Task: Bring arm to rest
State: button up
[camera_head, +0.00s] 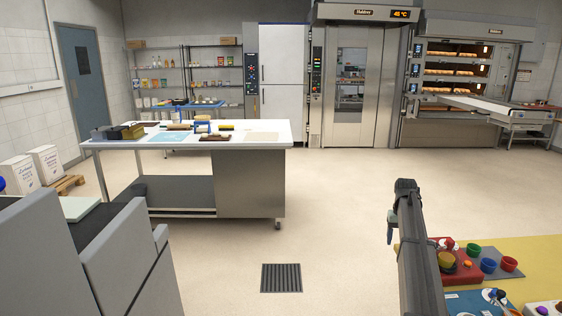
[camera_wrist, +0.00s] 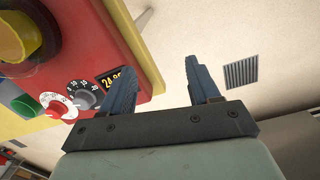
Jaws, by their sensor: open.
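My gripper (camera_wrist: 163,78) is open in the wrist view. Its two blue-grey fingers stand well apart with nothing between them, and pale floor shows behind the gap. The left finger overlaps the edge of a red box (camera_wrist: 100,38) in the picture; I cannot tell how far apart they are. In the head view my gripper (camera_head: 391,228) shows small at the far end of my dark arm, left of the red box (camera_head: 465,272) and over the floor. The arm hides part of the bench there.
The red box carries dials (camera_wrist: 85,95) and a small display (camera_wrist: 110,78). A floor grate (camera_head: 281,278) lies left.

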jog(key=s+a+f+g, duration=0.1)
jog(key=s+a+f, duration=0.6)
jog(key=f, duration=0.5)
jog(key=s+a+f+n+g, duration=0.1)
jog(key=s+a+f, duration=0.3)
jog(key=s+f, duration=0.6)
jog(key=s+a+f+g, duration=0.1)
jog(key=s+a+f, duration=0.55)
jog(key=f, duration=0.65)
jog(key=s+a+f+g, duration=0.1)
jog(key=s+a+f, duration=0.2)
jog(key=s, duration=0.9)
jog(key=s+a+f+n+g, duration=0.1)
jog(key=s+a+f, duration=0.2)
jog(key=s, duration=1)
jog(key=s+a+f+g, duration=0.1)
jog(key=s+a+f, duration=0.2)
jog(key=s, duration=1)
notch_tip(320, 180, down, 4)
jog(key=shift+a+r+n, duration=0.25)
jog(key=shift+n, duration=0.05)
jog(key=shift+s, duration=0.1)
